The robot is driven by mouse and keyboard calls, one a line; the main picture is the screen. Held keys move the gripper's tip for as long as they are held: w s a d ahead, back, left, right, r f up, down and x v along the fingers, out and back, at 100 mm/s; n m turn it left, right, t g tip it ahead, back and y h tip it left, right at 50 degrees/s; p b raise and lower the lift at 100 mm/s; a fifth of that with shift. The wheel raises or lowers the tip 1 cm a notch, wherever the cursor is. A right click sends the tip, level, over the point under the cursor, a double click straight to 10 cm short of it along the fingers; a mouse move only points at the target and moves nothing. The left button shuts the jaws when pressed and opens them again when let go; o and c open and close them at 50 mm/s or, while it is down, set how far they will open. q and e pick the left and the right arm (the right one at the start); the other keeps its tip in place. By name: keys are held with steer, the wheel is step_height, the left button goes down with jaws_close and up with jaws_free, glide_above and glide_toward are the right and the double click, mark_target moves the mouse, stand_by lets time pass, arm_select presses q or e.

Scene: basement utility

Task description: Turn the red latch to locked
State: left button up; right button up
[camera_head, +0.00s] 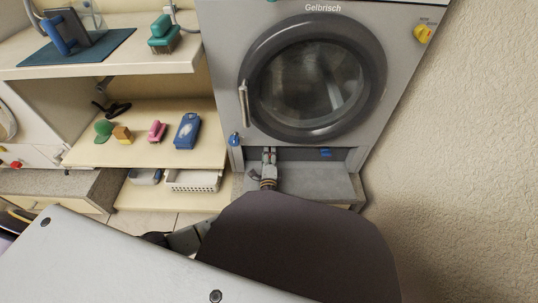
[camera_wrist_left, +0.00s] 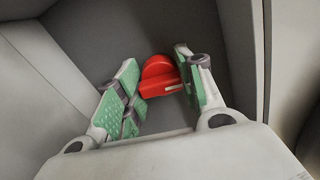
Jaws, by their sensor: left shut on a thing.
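The red latch (camera_wrist_left: 157,76) is a rounded red knob with a pale mark on its flat lower part. It sits on a dark grey panel in the left wrist view, between the green-padded fingers. My left gripper (camera_wrist_left: 158,80) is shut on it. In the head view my left gripper (camera_head: 268,156) reaches into the recess below the round door of the grey washing machine (camera_head: 220,70). The latch is hidden there. I cannot read any locked or unlocked marking. My right gripper is not in view.
A blue knob (camera_head: 234,139) is at the recess's left edge, and a small blue part (camera_head: 325,152) is to its right. A yellow knob (camera_head: 422,33) is at the machine's top right.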

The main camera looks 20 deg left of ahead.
arm_select(q)
steer(key=shift+n, duration=0.8)
steer(key=o, duration=1)
steer(key=shift+v, duration=3.75)
steer(key=shift+r, duration=0.1)
